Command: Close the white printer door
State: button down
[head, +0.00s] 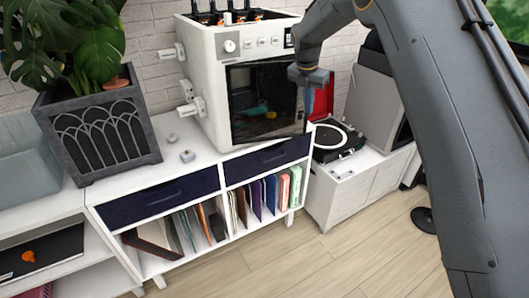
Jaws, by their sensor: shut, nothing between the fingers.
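The white printer (208,75) stands on a white cabinet, with a row of knobs and buttons along its upper front. Its door (262,108) is a dark see-through panel on the front face, and an orange part shows dimly behind it. The door lies close to the front opening; I cannot tell whether it is fully shut. My gripper (309,112) points down at the door's right edge, with its fingers together and empty. I cannot tell whether the fingers touch the door. My gripper and wrist hide part of the printer's right side.
The white cabinet (190,150) has dark drawers and shelves of folders. A potted plant (95,125) stands at left. A record player (338,139) and a grey speaker-like box (372,105) are at right. Two small grey objects (187,156) lie left of the printer. Wooden floor (290,262) is clear in front.

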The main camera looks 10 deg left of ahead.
jog(key=w+a+n+b, duration=0.1)
jog(key=w+n+b, duration=0.1)
jog(key=w, duration=0.4)
jog(key=shift+a+n+y+b, duration=0.3)
jog(key=shift+a+b, duration=0.05)
jog(key=shift+b, duration=0.25)
jog(key=shift+s, duration=0.1)
